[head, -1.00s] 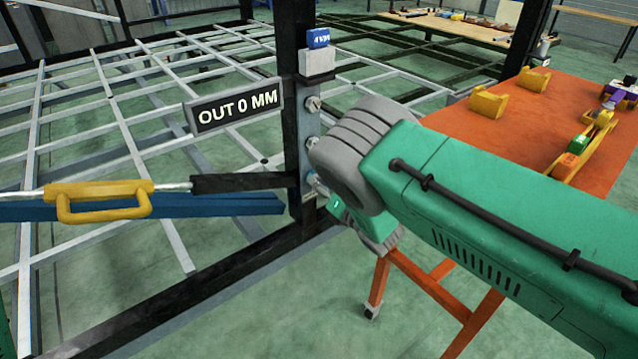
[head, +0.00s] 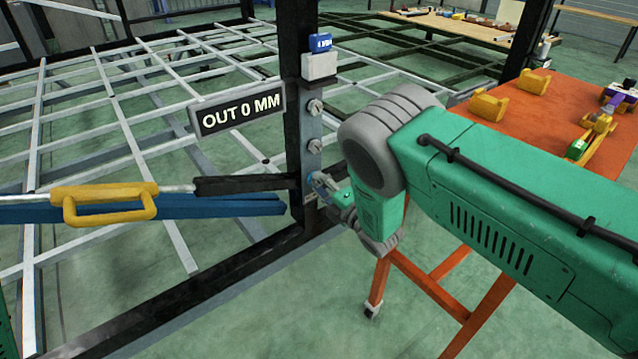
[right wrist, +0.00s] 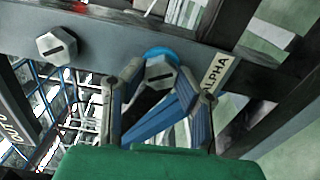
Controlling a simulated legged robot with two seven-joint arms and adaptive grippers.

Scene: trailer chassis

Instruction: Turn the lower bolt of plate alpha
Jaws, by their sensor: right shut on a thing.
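Plate alpha (head: 314,128) is a grey upright plate on the dark post, with bolts in a column. The lower bolt (right wrist: 160,74) has a slotted hex head and a blue ring behind it, beside the "ALPHA" label (right wrist: 216,73) in the right wrist view. My right gripper (head: 322,184) reaches the lower bolt at the plate's bottom. In the right wrist view its fingers (right wrist: 158,88) are closed around the bolt head, one on each side. Two other bolts, an upper one (head: 315,107) and a middle one (head: 315,146), stand clear above it. My left gripper is out of sight.
A sign (head: 237,109) reading "OUT 0 MM" hangs left of the post. A blue bar (head: 225,207) with a yellow handle (head: 105,203) extends left at the lower bolt's height. An orange table (head: 545,125) with parts stands at right, close behind my right arm.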

